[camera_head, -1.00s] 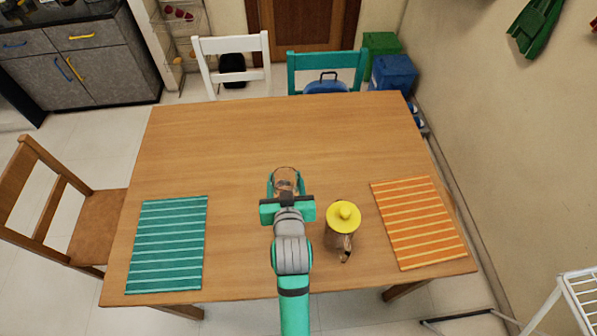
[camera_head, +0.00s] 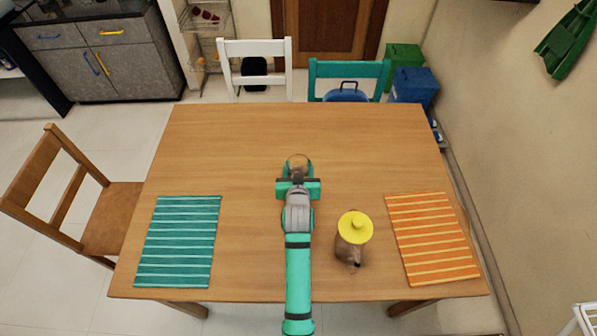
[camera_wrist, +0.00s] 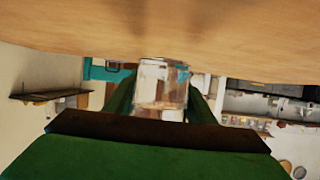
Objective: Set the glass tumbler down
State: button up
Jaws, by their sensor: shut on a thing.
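The clear glass tumbler (camera_head: 299,160) is between the fingers of my gripper (camera_head: 298,172), over the middle of the wooden table (camera_head: 220,140). My gripper is shut on it. In the wrist view the tumbler (camera_wrist: 161,84) sits between the two green fingers, with the tabletop (camera_wrist: 200,35) across the top of that picture. I cannot tell whether its base touches the wood. The fingers and wrist hide part of the tumbler in the head view.
A teal striped mat (camera_head: 180,242) lies at left, an orange striped mat (camera_head: 432,238) at right. The far part of the table is clear. Chairs stand around it.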

jog(key=shift+w+f, duration=0.4)
jog(key=shift+f, duration=1.5)
jog(key=o, duration=0.9)
jog(key=shift+f, duration=0.15)
jog(key=o, duration=0.4)
